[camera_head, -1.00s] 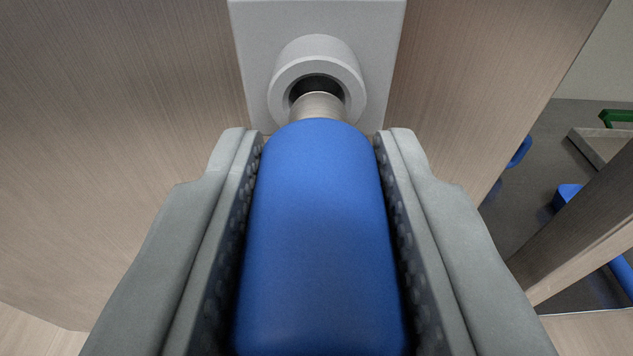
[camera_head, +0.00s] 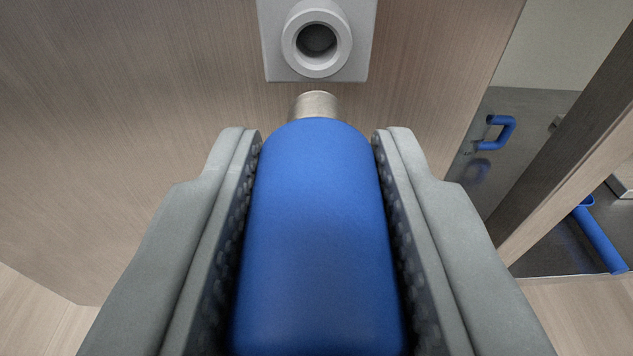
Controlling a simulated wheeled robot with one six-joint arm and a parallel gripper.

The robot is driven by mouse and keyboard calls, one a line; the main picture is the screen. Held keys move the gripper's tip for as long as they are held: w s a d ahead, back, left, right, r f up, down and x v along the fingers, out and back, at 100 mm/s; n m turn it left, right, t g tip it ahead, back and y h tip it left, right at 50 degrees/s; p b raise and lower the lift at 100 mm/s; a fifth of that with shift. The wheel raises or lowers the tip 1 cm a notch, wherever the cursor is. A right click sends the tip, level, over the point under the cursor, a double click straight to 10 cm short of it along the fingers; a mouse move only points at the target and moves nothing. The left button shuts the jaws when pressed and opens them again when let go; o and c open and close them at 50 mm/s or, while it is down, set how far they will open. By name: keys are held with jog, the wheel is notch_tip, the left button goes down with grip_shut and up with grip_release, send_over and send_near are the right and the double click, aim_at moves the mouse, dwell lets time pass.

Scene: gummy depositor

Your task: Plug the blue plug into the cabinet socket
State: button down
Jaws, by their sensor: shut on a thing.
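The blue plug (camera_head: 318,230) has a rounded blue body and a short metal tip (camera_head: 315,105) pointing away from me. My gripper (camera_head: 316,142) is shut on the plug's body, with a dark padded finger on each side. The cabinet socket (camera_head: 316,42) is a grey square plate with a raised round collar and a dark hole. It sits on the wooden cabinet panel above the plug in the picture. The plug's tip is outside the socket, with a visible gap below the collar. The plug's rear end is out of the picture.
The wooden cabinet panel (camera_head: 150,110) fills the left and middle. Its right edge opens onto a grey area with a blue handle (camera_head: 497,132) and a blue bar (camera_head: 600,238). A wooden post (camera_head: 575,150) slants up at the right.

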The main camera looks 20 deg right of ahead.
jog(key=shift+r+x, duration=0.15)
jog(key=shift+x, duration=0.9)
jog(key=shift+r+x, duration=0.2)
jog(key=shift+x, duration=0.85)
jog(key=shift+r+x, duration=0.1)
jog(key=shift+x, duration=0.65)
jog(key=shift+r+x, duration=0.15)
jog(key=shift+x, duration=0.6)
jog(key=c, duration=1)
grip_release()
send_near(317, 92)
jog(key=v, duration=0.4)
jog(key=shift+s+f, duration=0.15)
jog(key=shift+s, duration=0.1)
